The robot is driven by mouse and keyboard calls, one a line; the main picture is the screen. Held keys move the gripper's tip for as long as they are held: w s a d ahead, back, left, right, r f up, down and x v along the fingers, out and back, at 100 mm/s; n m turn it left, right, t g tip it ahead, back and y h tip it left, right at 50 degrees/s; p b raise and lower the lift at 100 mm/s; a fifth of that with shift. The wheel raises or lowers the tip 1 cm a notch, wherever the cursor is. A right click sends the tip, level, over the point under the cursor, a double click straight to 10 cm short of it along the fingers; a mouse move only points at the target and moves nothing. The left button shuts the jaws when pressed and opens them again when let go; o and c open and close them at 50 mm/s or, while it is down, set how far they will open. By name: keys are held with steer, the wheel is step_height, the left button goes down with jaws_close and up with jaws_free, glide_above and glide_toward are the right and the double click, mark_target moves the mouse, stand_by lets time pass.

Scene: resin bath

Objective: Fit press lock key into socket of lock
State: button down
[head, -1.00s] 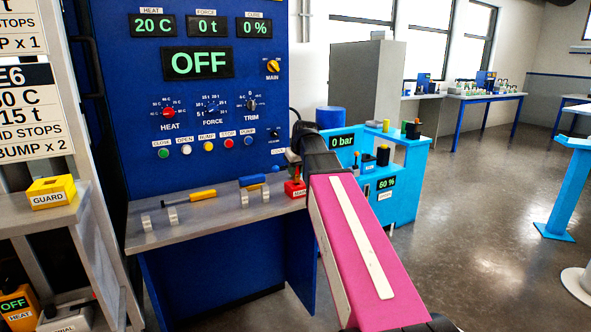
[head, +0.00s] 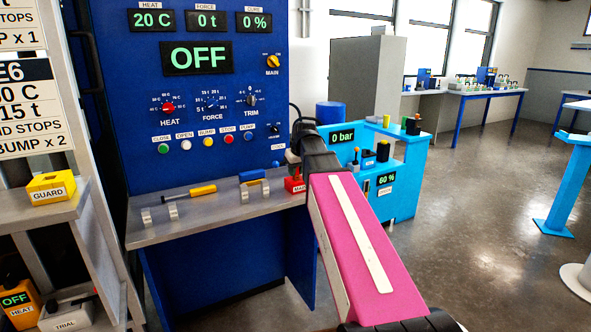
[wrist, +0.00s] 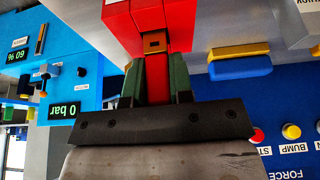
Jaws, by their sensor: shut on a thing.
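My gripper (wrist: 156,85) is shut on a narrow red piece (wrist: 157,78), which I take to be the key, between its dark green fingers. A larger red block (wrist: 150,15) with a small brown square recess lies just beyond the fingertips. I cannot tell whether the held piece is part of this block or only against it. In the head view, a red block (head: 294,185) with a white label sits at the bench's right end, just below my gripper. A small black fitting (head: 275,129) is on the blue panel's lower right; its label is too small to identify it as the lock.
The grey bench (head: 215,214) holds a yellow-handled tool (head: 202,190) and a blue-handled one (head: 252,175) on supports. The blue press panel (head: 130,120) stands behind. A light blue cart (head: 405,180) is close on the right, with open floor beyond.

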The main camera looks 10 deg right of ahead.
steer(key=shift+f, duration=0.4)
steer(key=c, duration=0.9)
jaws_free()
steer(key=shift+r, duration=0.1)
steer(key=v, duration=1)
steer(key=shift+s+r, duration=0.2)
steer(key=shift+r, duration=0.1)
step_height(320, 180, up, 12)
